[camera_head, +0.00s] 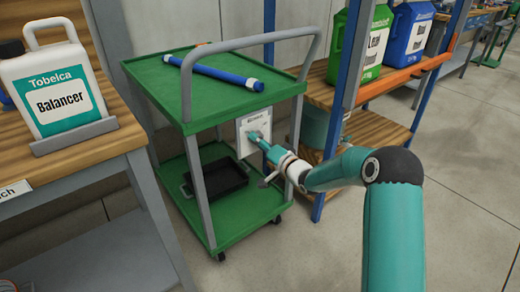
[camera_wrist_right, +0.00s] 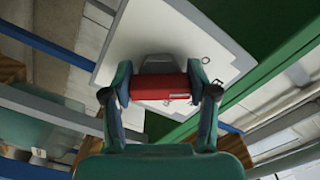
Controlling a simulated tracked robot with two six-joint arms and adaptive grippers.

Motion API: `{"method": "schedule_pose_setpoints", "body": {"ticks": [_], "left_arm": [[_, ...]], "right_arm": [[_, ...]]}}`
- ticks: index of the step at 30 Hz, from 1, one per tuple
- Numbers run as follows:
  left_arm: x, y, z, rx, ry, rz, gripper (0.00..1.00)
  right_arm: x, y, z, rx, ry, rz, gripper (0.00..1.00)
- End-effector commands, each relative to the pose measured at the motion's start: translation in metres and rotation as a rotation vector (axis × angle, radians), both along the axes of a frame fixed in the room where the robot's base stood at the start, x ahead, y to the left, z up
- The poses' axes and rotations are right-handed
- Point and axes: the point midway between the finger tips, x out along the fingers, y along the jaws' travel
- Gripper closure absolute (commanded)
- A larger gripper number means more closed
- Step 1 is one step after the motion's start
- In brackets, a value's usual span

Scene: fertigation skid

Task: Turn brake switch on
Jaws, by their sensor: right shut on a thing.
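The brake switch shows in the right wrist view as a red bar-shaped handle (camera_wrist_right: 165,88) with a grey piece behind it, on a white panel (camera_wrist_right: 145,35). In the head view the white panel (camera_head: 246,147) is fixed at the end of the green cart, below its top shelf. My right gripper (camera_head: 262,140) reaches the panel from the right. In the right wrist view its two fingers (camera_wrist_right: 160,94) are shut on the red handle, one at each end. In the head view the gripper hides the handle. My left gripper is not in view.
The green cart (camera_head: 215,103) carries a blue tube (camera_head: 212,72) on top and a black tray (camera_head: 222,181) below. A wooden bench with a Balancer jug (camera_head: 58,90) stands at left. Shelving with green and blue jugs (camera_head: 408,40) stands behind at right. The floor at right is open.

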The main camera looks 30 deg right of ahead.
Motion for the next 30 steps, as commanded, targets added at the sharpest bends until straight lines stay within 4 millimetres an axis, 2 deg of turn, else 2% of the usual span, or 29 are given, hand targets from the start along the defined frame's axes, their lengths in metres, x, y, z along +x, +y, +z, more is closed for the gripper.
{"method": "schedule_pose_setpoints", "body": {"ticks": [1, 9, 26, 27, 30], "left_arm": [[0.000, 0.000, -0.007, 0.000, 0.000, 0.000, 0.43], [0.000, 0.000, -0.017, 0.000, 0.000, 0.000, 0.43], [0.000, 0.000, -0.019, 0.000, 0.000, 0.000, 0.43], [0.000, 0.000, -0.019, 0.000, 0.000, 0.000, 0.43], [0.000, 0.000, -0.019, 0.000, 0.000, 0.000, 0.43]], "right_arm": [[-0.001, 0.003, -0.010, -0.029, 0.012, 0.007, 0.76], [-0.001, 0.003, -0.010, -0.150, 0.004, 0.008, 0.76], [0.000, 0.003, -0.009, -0.186, 0.003, 0.009, 0.76], [0.000, 0.003, -0.009, -0.186, 0.003, 0.009, 0.38], [0.000, 0.003, -0.008, -0.186, 0.002, 0.008, 0.22]]}}
